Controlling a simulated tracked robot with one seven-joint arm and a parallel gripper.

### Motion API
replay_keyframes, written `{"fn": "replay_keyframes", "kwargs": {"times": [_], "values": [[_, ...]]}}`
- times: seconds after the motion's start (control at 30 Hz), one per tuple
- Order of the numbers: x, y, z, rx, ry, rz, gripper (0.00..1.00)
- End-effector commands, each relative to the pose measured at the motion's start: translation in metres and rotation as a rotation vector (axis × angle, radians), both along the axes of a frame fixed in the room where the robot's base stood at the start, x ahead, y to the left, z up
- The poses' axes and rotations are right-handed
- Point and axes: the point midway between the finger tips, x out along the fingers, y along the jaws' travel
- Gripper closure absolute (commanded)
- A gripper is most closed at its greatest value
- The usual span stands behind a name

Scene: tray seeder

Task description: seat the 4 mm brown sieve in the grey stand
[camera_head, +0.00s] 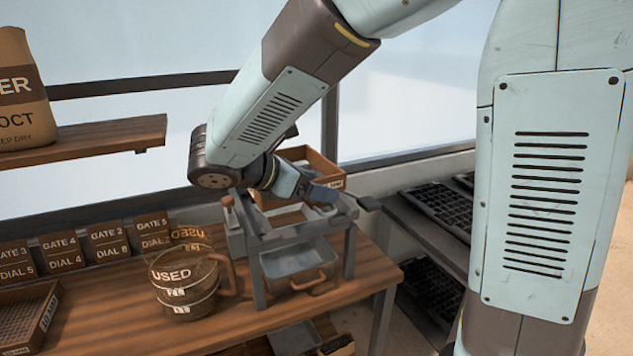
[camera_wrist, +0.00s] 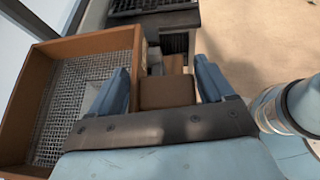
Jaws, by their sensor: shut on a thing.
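The brown sieve (camera_head: 322,160) is a square wooden frame with a wire mesh floor. It also shows at the left of the wrist view (camera_wrist: 95,44). A label is on its near side in the head view, too small to read surely. My gripper (camera_head: 322,193) is at the sieve's near side. In the wrist view my gripper (camera_wrist: 164,76) has its blue fingers on either side of a brown block (camera_wrist: 168,92), which looks like the sieve's handle. The grey stand (camera_head: 352,245) is on the bench below the sieve. I cannot tell whether the sieve touches it.
A grey pan (camera_head: 290,262) with a brown handle sits within the stand. A clear jug (camera_head: 180,285) marked USED stands left of it. Another sieve (camera_head: 40,325) lies at the bench's left end. Gate and dial cards (camera_head: 108,243) line the back. Black trays (camera_head: 440,210) are at right.

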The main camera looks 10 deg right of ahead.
Motion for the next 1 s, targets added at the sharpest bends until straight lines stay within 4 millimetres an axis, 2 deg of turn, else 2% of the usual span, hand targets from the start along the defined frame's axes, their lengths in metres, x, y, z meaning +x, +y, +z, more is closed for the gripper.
{"fn": "replay_keyframes", "kwargs": {"times": [0.57,1.0], "values": [[0.026,0.008,-0.026,0.0,0.0,0.001,0.83],[0.025,0.007,-0.055,0.0,0.001,0.0,0.83]]}}
